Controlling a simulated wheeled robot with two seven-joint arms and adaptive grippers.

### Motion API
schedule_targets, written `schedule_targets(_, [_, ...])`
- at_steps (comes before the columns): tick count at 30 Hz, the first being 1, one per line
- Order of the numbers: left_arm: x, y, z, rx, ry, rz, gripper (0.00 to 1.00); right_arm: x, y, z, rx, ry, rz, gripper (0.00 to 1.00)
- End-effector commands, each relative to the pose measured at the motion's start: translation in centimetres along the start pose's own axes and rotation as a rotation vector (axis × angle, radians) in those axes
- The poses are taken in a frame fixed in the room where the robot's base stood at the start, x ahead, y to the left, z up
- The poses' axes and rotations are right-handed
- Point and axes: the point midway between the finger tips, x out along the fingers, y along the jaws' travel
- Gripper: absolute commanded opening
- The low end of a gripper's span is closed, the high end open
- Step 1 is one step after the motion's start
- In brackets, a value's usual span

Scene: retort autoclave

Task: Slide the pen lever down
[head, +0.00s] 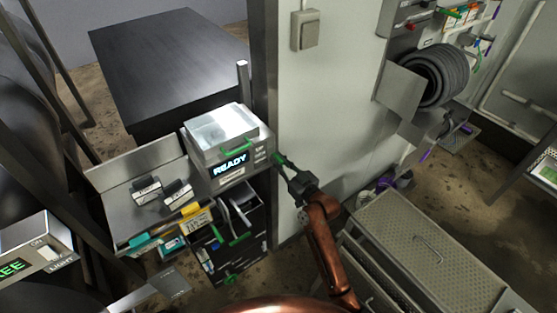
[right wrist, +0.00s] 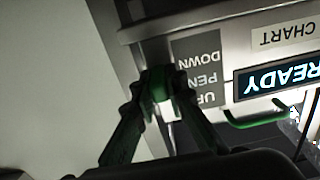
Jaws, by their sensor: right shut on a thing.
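The chart recorder box (head: 228,170) with its lit READY display stands at the centre of the head view. In the right wrist view the picture is upside down, and the UP / PEN / DOWN label (right wrist: 200,72) sits beside the pen lever (right wrist: 157,84), a small green knob. My right gripper (right wrist: 160,92) has its two dark green fingers closed around the knob, level with about the PEN to UP words. In the head view my right gripper (head: 281,163) reaches the box's right side and hides the lever. My left gripper is not in view.
A sloped metal shelf (head: 120,188) with small labelled blocks is left of the box. Below the box is an open dark compartment (head: 240,235). A white wall (head: 330,100) stands close on the right. A perforated metal bench (head: 420,245) is at lower right.

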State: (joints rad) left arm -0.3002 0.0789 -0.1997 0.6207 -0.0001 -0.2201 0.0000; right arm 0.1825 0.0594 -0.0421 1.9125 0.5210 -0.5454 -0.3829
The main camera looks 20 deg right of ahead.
Motion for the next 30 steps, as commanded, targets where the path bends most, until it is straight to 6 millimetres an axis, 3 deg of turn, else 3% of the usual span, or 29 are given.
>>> schedule_targets(3, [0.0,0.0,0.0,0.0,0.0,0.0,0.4,-0.1,-0.1,0.7,0.003,-0.015,-0.002,0.0])
schedule_targets(4, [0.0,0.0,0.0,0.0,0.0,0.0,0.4,-0.1,-0.1,0.7,0.003,-0.015,-0.002,0.14])
schedule_targets(11, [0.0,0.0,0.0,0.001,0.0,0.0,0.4,0.0,-0.1,0.5,0.002,-0.011,-0.002,0.3])
schedule_targets(22, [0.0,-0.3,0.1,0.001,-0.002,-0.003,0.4,-0.6,0.0,0.4,0.001,-0.009,-0.001,0.3])
schedule_targets(30, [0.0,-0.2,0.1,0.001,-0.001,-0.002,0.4,-5.4,0.0,0.4,-0.002,-0.011,-0.001,0.3])
